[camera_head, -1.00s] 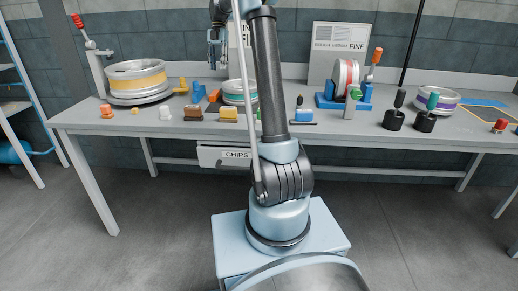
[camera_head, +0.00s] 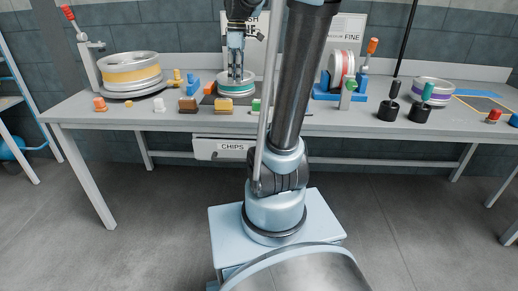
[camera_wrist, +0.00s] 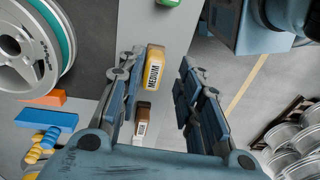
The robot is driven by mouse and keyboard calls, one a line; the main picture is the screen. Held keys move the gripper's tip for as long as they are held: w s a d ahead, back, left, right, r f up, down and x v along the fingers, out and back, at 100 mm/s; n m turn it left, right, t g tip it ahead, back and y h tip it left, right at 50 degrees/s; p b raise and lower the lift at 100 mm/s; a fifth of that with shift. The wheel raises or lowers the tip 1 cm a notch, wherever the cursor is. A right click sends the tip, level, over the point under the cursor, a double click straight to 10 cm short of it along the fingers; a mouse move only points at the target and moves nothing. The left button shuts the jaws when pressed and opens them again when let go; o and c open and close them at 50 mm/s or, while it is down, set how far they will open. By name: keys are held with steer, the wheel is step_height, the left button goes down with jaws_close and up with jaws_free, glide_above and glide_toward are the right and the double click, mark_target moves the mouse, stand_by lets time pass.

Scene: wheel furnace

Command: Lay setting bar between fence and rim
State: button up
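My gripper (camera_head: 236,78) hangs at the teal-striped wheel (camera_head: 240,86) in the head view; contact cannot be told. In the wrist view my gripper (camera_wrist: 158,72) is open, with nothing held. A yellow block labelled MEDIUM (camera_wrist: 154,68) and a brown labelled block (camera_wrist: 141,120) show between its fingers, lying lower on the bench. The teal-striped wheel's silver rim (camera_wrist: 22,52) is at the left. A blue bar-like block (camera_wrist: 47,120) and an orange wedge (camera_wrist: 46,99) lie beside it. I cannot tell which piece is the setting bar or the fence.
A yellow-striped wheel (camera_head: 131,75) lies on a turntable at left. A red-striped wheel (camera_head: 342,70) stands in a blue stand. Black cups (camera_head: 388,111) and a purple-striped wheel (camera_head: 433,91) are at right. A CHIPS drawer (camera_head: 225,148) is under the front edge.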

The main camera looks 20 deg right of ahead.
steer(key=s+d+f+m+t, duration=0.2)
steer(key=s+d+f+m, duration=0.1)
steer(key=s+f+m, duration=1.1)
steer(key=s+f, duration=0.5)
steer(key=s, duration=0.2)
steer(key=shift+d+f+t+h, duration=0.2)
steer(key=shift+d+t+h, duration=0.1)
steer(key=shift+t+h, duration=0.1)
steer(key=shift+w+f, duration=0.2)
steer(key=shift+w, duration=0.2)
